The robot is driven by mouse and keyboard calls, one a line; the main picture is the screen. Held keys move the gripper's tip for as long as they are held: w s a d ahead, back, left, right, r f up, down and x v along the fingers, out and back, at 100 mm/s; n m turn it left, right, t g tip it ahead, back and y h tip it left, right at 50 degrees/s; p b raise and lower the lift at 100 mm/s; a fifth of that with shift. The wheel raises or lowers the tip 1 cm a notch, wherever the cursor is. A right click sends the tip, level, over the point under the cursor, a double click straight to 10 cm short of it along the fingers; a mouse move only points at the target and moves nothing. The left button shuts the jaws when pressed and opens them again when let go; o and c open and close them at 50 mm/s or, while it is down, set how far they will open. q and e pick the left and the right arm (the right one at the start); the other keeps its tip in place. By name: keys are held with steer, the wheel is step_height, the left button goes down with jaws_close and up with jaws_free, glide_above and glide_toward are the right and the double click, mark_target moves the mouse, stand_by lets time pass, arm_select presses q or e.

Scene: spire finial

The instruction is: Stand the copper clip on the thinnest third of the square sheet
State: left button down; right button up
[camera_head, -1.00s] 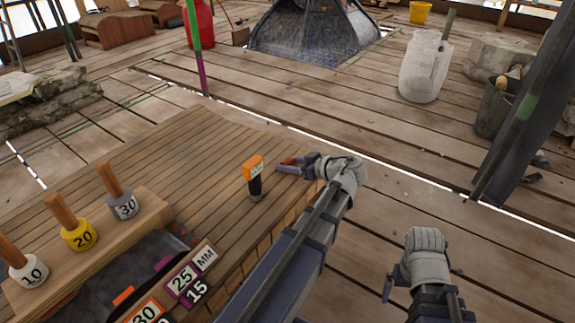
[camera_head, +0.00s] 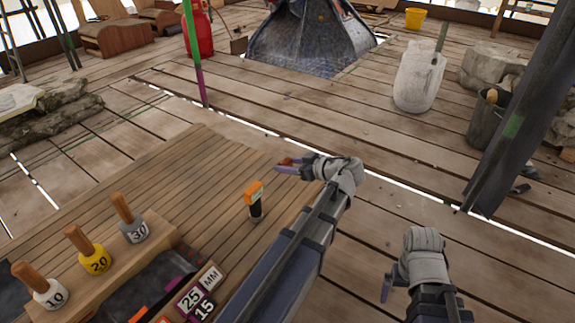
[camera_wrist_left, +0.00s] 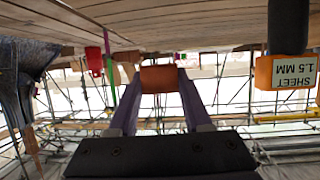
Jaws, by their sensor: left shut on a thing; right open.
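My left gripper (camera_head: 288,168) is shut on the copper clip (camera_head: 286,161), over the far right edge of the wooden table. In the left wrist view the clip (camera_wrist_left: 158,79) is a small orange-brown block between the two purple fingers (camera_wrist_left: 158,100). A black post with an orange label (camera_head: 254,193) stands on the table, below and left of my left gripper. In the left wrist view its label (camera_wrist_left: 286,72) appears upside down and reads "SHEET 1.5 MM". My right gripper (camera_head: 386,288) is open and empty, right of the table. I cannot make out the square sheet.
Handled pots (camera_head: 97,257) marked 10, 20 and 30 stand on a wooden block at the left. Number tiles (camera_head: 192,299) and a dark tray (camera_head: 150,283) lie at the table's front. The table's middle is bare.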

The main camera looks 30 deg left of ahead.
arm_select(q)
steer(key=shift+r, duration=0.65)
arm_select(e)
steer(key=shift+r, duration=0.65)
arm_select(q)
steer(key=shift+r+p, duration=0.15)
steer(key=shift+p, duration=0.25)
arm_select(e)
steer(key=shift+r, duration=0.1)
arm_select(q)
step_height(320, 180, up, 49)
steer(key=p, duration=4.8)
steer(key=shift+p, duration=0.4)
arm_select(e)
step_height(320, 180, up, 49)
steer(key=shift+s, duration=0.1)
